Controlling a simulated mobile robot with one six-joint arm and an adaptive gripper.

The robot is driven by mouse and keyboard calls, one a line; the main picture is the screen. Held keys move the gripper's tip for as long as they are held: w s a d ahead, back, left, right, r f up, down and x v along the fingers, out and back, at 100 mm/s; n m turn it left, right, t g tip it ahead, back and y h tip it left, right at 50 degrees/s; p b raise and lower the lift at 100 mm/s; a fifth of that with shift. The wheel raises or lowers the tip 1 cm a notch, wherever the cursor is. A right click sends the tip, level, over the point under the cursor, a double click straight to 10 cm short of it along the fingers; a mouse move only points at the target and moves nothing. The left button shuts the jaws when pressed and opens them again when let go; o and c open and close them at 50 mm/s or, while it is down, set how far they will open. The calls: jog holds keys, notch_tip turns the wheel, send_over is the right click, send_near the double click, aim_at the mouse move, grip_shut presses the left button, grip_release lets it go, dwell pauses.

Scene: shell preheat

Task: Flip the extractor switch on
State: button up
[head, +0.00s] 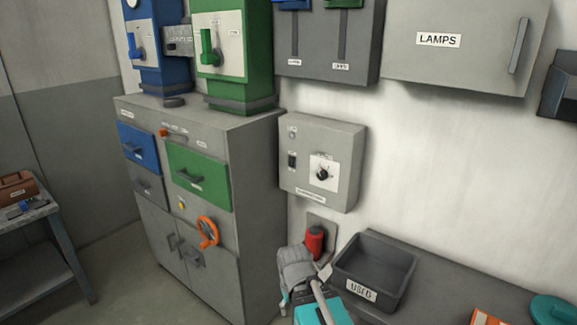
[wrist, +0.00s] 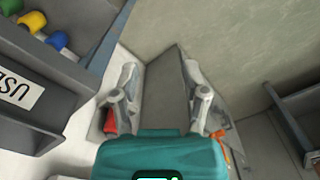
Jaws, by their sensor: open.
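A grey control box (head: 345,165) is on the wall right of the tall cabinet. On its face are a dark rocker switch (head: 292,160) at left, a small round lamp (head: 292,132) above it, and a black dial (head: 323,174) on a white plate. The label along its bottom is too small to read, and I cannot tell the rocker's position. My gripper (head: 296,264) is below the box, apart from it, near the cabinet's lower right side. In the wrist view my gripper (wrist: 165,85) has its fingers apart with nothing held. The switch does not show there.
A red cylinder (head: 314,241) on a wall plate is close beside my gripper. A grey bin (head: 400,277) marked USED stands to the right. The grey cabinet (head: 255,205) stands left, with an orange handwheel (head: 208,232). A LAMPS box (head: 465,65) hangs at upper right.

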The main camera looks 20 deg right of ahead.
jog(key=shift+r+p, duration=0.4)
jog(key=shift+r, duration=0.2)
jog(key=shift+c, duration=1.1)
notch_tip(320, 180, up, 2)
jog(key=shift+r+p, duration=0.25)
jog(key=shift+p, duration=1)
grip_shut()
notch_tip(320, 180, up, 11)
jog(key=p, duration=1)
jog(key=shift+f+p, duration=0.15)
jog(key=shift+p, duration=0.25)
jog(key=shift+s, duration=0.1)
